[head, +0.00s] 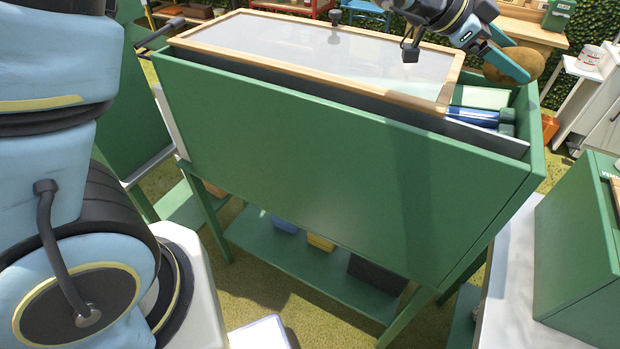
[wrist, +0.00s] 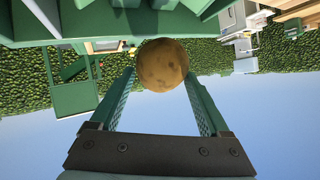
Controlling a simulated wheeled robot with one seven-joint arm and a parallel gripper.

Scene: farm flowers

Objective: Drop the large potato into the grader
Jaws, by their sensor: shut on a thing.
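The large brown potato (head: 519,65) is held in my gripper (head: 522,66) at the upper right of the head view. In the wrist view the potato (wrist: 162,65) sits between the two green fingers of my gripper (wrist: 160,72), near their tips. The gripper is shut on it. The grader is a long green box (head: 330,165) on legs with a wood-framed clear top (head: 290,42). The potato appears over or just beyond the box's right end; I cannot tell which. Blue rollers or bars (head: 474,116) show in the open right part of the box.
A lower shelf (head: 262,232) under the box holds blue and yellow bins. A green crate (head: 585,260) stands on a pale surface at the right. White cabinets (head: 600,110) and a hedge (head: 590,22) are behind.

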